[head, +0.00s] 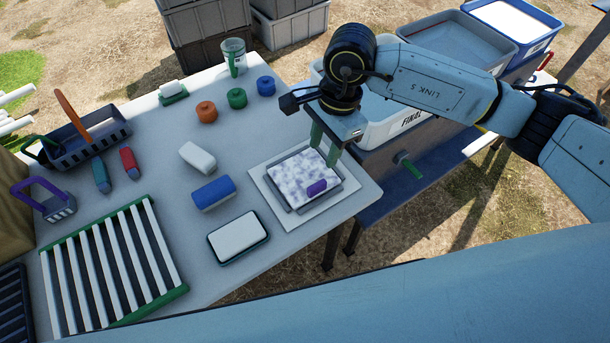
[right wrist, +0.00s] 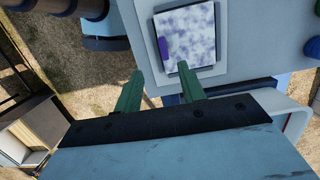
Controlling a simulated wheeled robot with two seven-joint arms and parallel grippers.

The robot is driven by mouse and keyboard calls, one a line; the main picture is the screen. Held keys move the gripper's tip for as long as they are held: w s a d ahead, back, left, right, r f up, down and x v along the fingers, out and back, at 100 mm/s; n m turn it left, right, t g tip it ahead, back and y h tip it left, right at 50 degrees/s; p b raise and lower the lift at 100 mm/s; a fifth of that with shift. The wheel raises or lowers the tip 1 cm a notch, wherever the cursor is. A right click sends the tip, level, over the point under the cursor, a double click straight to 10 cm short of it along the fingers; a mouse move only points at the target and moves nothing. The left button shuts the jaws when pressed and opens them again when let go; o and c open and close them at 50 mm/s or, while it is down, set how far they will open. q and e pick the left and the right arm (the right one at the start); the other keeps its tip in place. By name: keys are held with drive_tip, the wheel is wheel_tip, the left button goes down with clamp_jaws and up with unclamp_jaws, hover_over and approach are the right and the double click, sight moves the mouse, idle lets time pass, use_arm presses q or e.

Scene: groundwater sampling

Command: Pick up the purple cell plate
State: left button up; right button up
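The purple cell plate (head: 292,175) is a flat slab with a white and purple mottled face and a purple tab (head: 316,188) at one edge. It lies in a shallow grey tray on a white mat (head: 267,198) near the table's right edge. It also shows in the right wrist view (right wrist: 190,35), with its tab (right wrist: 164,47) at the left. My right gripper (head: 325,146) is over the right back side of the tray. In the right wrist view its two green fingers (right wrist: 160,88) stand apart with nothing between them. My left gripper is in neither view.
Left of the mat are a blue sponge-like block (head: 213,194), a white block (head: 197,157) and a white-topped pad (head: 238,236). A green-framed rack (head: 152,305) lies front left. A white bin (head: 391,130) is at right.

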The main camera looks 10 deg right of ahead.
hover_over(317, 185)
drive_tip(key=d, duration=0.1)
drive_tip(key=shift+h, duration=0.3)
wheel_tip(317, 185, down, 8)
drive_tip(key=shift+s+r, duration=0.1)
drive_tip(key=shift+r, duration=0.1)
drive_tip(key=shift+a+f+p, duration=0.2)
drive_tip(key=shift+f, duration=1.25)
drive_tip(key=shift+a+f+p, duration=0.15)
drive_tip(key=shift+f, duration=1.25)
clamp_jaws()
